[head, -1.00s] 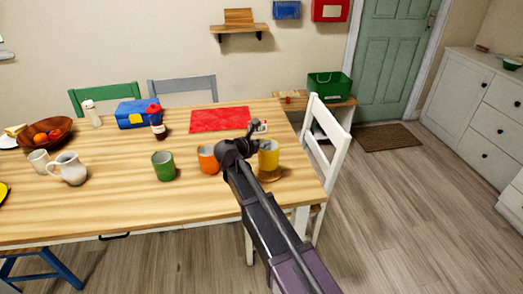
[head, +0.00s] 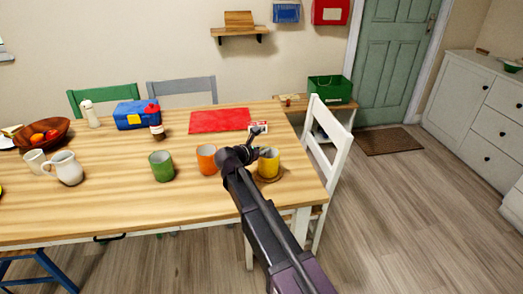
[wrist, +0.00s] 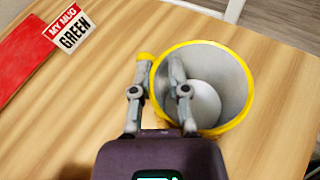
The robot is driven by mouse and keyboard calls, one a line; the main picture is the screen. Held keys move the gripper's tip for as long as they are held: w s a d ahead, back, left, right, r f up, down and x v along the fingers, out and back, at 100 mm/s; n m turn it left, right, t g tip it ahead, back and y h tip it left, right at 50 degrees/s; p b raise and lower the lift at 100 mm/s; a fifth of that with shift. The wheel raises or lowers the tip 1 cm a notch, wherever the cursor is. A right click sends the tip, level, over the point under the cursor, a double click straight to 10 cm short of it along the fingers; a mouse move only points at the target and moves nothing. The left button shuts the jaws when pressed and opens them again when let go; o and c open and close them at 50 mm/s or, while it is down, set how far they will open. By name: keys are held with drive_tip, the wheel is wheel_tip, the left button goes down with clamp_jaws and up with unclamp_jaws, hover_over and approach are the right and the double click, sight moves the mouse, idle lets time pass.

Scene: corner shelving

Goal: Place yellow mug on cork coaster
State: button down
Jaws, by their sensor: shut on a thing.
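The yellow mug (head: 270,166) is upright at the right end of the wooden table, over the round cork coaster (head: 284,177). Its base appears to be on the coaster, though contact is hard to confirm. My gripper (head: 262,152) is shut on the mug's near-left wall. In the wrist view my gripper (wrist: 161,75) has one finger inside the mug (wrist: 245,85) and the other outside, by a yellow bit that may be the handle. The mug looks empty inside.
An orange mug (head: 207,159) and a green mug (head: 162,167) stand left of my gripper. A red placemat (head: 219,120) and a card (wrist: 75,30) reading "MY MUG GREEN" lie behind. A white chair (head: 325,140) stands close at the table's right edge.

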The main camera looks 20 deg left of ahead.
drive_tip(key=c, duration=0.6)
unclamp_jaws()
drive_tip(key=shift+r, duration=0.15)
drive_tip(key=p+v, duration=0.4)
drive_tip(key=v, duration=0.8)
